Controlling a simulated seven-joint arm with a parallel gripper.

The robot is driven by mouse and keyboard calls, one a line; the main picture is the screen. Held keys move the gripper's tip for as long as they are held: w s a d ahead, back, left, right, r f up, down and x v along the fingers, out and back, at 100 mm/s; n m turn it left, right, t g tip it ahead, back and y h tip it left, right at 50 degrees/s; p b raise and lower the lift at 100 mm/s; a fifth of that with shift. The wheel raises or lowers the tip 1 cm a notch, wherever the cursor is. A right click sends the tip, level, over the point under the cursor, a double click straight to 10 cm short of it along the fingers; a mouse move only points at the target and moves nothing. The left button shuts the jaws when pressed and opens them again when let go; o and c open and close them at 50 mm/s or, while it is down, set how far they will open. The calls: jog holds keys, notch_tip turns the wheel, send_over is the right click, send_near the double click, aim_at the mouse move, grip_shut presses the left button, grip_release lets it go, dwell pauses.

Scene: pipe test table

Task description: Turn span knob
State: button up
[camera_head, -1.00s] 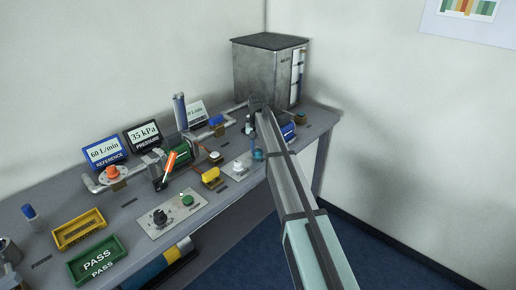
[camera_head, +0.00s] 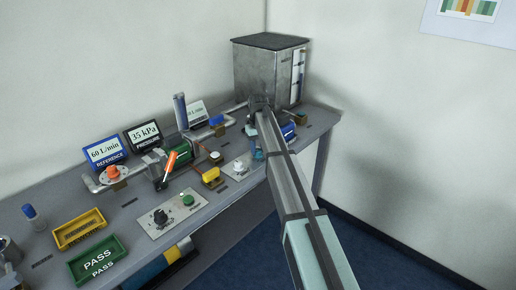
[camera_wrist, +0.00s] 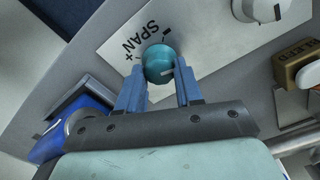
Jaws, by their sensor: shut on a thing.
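The span knob (camera_wrist: 158,64) is a round teal knob with a dark pointer mark, on a white plate (camera_wrist: 112,48) printed "SPAN" with plus and minus signs. In the wrist view my gripper (camera_wrist: 160,80) has its two blue fingers on either side of the knob, shut on it. In the head view my arm reaches to the far right end of the table, and the fingers and the knob (camera_head: 259,155) are mostly hidden behind it.
In the wrist view a white knob (camera_wrist: 262,8) is at the upper right, a brown "BLEED" block (camera_wrist: 298,62) at the right, and a blue device (camera_wrist: 72,130) at the lower left. A metal tank (camera_head: 268,75) stands at the table's far end.

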aim_at(258, 149)
jog(key=o, duration=1)
jog(key=shift+o, duration=0.2)
jog(key=shift+r, duration=0.1)
notch_tip(258, 149, up, 14)
jog(key=shift+f, duration=0.2)
